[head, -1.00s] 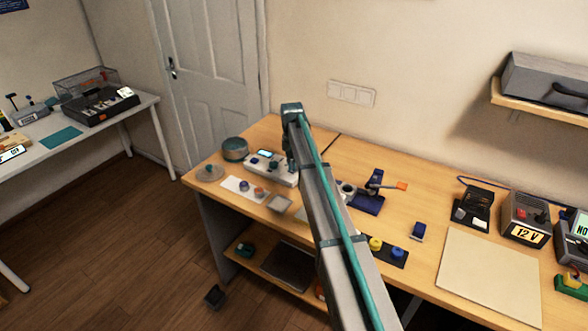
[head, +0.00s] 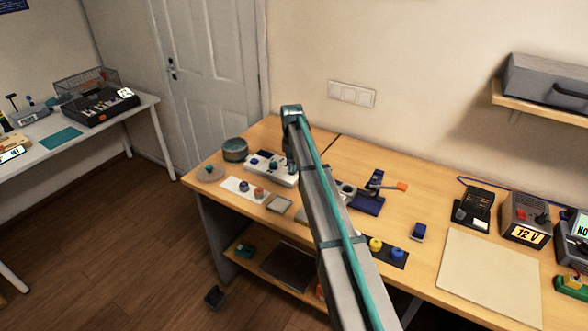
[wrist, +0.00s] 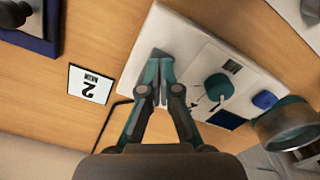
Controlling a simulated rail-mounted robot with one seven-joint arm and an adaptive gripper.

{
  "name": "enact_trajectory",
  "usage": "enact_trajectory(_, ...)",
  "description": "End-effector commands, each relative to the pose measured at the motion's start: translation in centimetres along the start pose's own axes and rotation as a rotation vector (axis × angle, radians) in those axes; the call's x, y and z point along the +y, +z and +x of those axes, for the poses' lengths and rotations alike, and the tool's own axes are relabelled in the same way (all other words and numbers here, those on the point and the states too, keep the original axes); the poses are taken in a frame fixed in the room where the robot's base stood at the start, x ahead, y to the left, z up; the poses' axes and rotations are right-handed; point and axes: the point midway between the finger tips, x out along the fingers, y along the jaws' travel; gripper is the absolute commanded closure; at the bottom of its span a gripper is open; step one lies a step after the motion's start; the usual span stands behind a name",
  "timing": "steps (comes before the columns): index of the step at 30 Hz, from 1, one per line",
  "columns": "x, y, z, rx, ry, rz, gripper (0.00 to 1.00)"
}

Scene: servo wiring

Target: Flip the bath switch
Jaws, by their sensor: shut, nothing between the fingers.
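The white control box (head: 284,180) stands on the wooden bench left of my arm. In the wrist view the same box (wrist: 185,38) shows a teal knob (wrist: 219,87), a blue knob (wrist: 264,100) and a dark display (wrist: 225,119). My gripper (wrist: 157,80) is shut and empty, its tips at the end of the box away from the blue knob. The bath switch cannot be made out; the fingers cover that part of the panel. In the head view my arm hides the gripper's fingertips and the near end of the box.
A teal round pot (head: 235,150) stands beside the box, also in the wrist view (wrist: 290,125). A white card marked 2 (wrist: 90,84) lies near the fingers. A blue-based device (head: 368,204) stands right of my arm. A beige mat (head: 488,275) lies bare.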

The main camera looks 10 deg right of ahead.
Motion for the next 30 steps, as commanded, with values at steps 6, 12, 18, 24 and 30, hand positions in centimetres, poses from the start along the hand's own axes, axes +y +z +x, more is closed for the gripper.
enact_trajectory(6,0.0,0.0,-1.8,0.0,0.0,0.0,1.0)
enact_trajectory(12,0.0,0.0,-3.2,0.0,0.0,0.0,1.0)
enact_trajectory(18,0.0,0.0,-4.7,0.0,0.0,0.0,1.0)
enact_trajectory(24,0.0,0.0,-6.1,0.0,0.0,0.0,1.0)
enact_trajectory(30,0.0,0.0,-6.6,0.0,0.0,0.0,1.0)
